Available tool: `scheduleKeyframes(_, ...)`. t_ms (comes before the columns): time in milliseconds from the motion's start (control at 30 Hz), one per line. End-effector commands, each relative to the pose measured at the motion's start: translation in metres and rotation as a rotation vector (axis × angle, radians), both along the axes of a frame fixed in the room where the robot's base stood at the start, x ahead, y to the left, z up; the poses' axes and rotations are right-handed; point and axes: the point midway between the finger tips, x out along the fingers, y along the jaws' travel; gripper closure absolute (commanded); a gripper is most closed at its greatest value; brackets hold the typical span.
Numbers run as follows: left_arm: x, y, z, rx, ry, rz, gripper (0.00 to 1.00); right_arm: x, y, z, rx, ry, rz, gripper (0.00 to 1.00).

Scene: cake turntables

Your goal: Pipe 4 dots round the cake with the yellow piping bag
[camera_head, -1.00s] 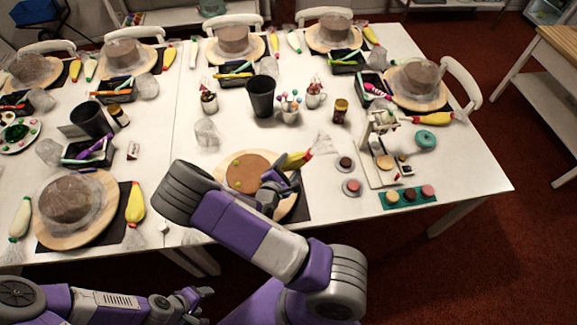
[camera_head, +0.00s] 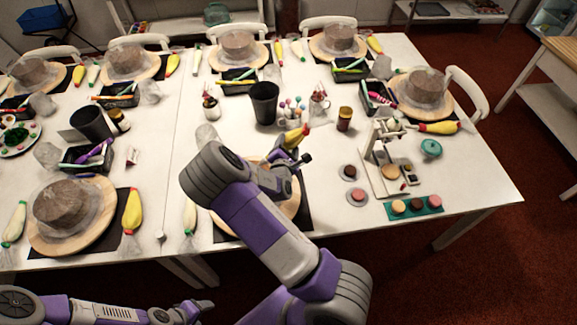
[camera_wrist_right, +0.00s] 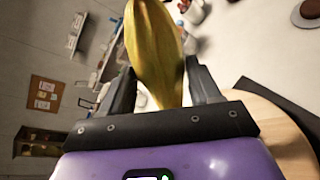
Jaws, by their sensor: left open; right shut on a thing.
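My right gripper (camera_head: 286,157) is shut on the yellow piping bag (camera_head: 293,137) at the far side of the near middle turntable. In the right wrist view the bag (camera_wrist_right: 154,50) sits upright between the fingers (camera_wrist_right: 160,92). The turntable's round wooden board (camera_head: 291,205) lies on a dark mat. My right arm hides nearly all of its cake, so its dots cannot be seen now. The board also shows at the right of the right wrist view (camera_wrist_right: 272,122). My left gripper (camera_head: 197,307) is open and empty, low in front of the table.
A dark cup (camera_head: 264,103), a holder of coloured sticks (camera_head: 291,110) and a brown jar (camera_head: 344,118) stand beyond the bag. A small stand (camera_head: 385,160) and a green tray (camera_head: 414,207) are to the right. A wrapped cake (camera_head: 62,203) stands at the left.

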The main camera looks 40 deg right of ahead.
Motion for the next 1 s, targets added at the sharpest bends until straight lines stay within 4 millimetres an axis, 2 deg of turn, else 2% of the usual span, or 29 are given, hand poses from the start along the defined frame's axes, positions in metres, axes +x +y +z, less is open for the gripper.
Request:
scheduleKeyframes(33, 0.000, 0.000, -0.009, 0.000, 0.000, 0.000, 0.38, 0.005, -0.008, -0.002, -0.005, -0.003, 0.022, 0.49)
scheduleKeyframes(100, 0.000, 0.000, -0.013, 0.000, 0.000, 0.000, 0.38, 0.011, -0.015, -0.001, -0.010, 0.002, 0.052, 0.49)
scheduleKeyframes(300, 0.000, 0.000, -0.019, 0.000, 0.000, 0.000, 0.38, 0.018, -0.025, 0.001, -0.017, 0.013, 0.098, 0.49)
scheduleKeyframes(733, 0.000, 0.000, -0.041, 0.000, 0.000, 0.000, 0.38, 0.019, -0.025, -0.026, -0.018, 0.013, 0.102, 0.49)
scheduleKeyframes(1000, 0.000, 0.000, -0.042, 0.000, 0.000, 0.000, 0.38, 0.019, -0.025, -0.027, -0.019, 0.014, 0.103, 0.49)
